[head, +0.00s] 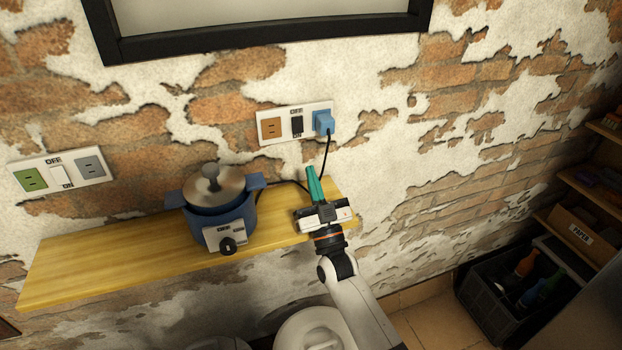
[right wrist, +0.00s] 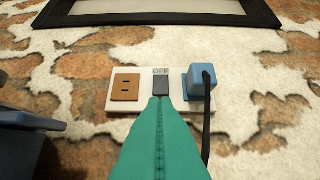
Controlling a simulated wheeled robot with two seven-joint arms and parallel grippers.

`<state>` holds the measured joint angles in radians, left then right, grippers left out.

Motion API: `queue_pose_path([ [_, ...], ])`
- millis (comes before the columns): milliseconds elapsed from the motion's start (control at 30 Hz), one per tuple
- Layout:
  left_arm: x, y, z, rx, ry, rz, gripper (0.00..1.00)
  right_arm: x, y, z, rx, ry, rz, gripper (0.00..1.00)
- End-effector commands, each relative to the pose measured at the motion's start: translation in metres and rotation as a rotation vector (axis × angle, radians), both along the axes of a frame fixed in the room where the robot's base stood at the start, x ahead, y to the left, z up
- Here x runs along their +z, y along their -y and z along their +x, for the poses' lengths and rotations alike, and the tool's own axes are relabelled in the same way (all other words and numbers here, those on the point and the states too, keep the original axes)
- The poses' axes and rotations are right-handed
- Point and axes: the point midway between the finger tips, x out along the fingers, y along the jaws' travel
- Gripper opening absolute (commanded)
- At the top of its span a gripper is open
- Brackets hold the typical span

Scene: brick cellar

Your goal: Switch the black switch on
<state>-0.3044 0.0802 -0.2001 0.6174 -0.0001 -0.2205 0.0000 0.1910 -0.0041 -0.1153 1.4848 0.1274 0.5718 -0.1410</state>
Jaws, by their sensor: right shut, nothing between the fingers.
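The black switch (head: 297,124) sits in the middle of a white wall plate (head: 281,139), between a brown socket (head: 271,128) and a blue plug (head: 324,122). OFF is printed above it and ON below. In the right wrist view the black switch (right wrist: 161,85) shows just above my fingertips. My right gripper (head: 313,172) has teal fingers, shut and empty, pointing up toward the plate from below. In the right wrist view the gripper (right wrist: 160,102) overlaps the plate's lower edge; I cannot tell whether it touches. My left gripper is not in view.
A blue pot (head: 217,205) with a lid and a knob stands on the wooden shelf (head: 110,258). A black cord (head: 326,155) hangs from the plug close to my right gripper. A second plate with a white switch (head: 59,175) is at left. A dark crate (head: 500,305) stands at lower right.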

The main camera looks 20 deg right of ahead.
Motion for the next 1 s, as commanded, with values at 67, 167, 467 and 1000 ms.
queue_pose_path([
  [67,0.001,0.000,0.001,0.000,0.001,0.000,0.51,0.002,0.000,0.000,0.000,0.002,0.000,0.00],
  [167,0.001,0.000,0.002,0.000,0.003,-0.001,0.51,0.003,0.000,0.000,0.000,0.003,0.000,0.00],
  [467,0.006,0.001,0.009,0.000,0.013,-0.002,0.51,0.027,0.001,0.001,0.037,0.045,-0.133,0.00],
  [1000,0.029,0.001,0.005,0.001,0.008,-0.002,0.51,0.089,0.027,-0.023,0.193,0.140,-1.137,0.00],
])
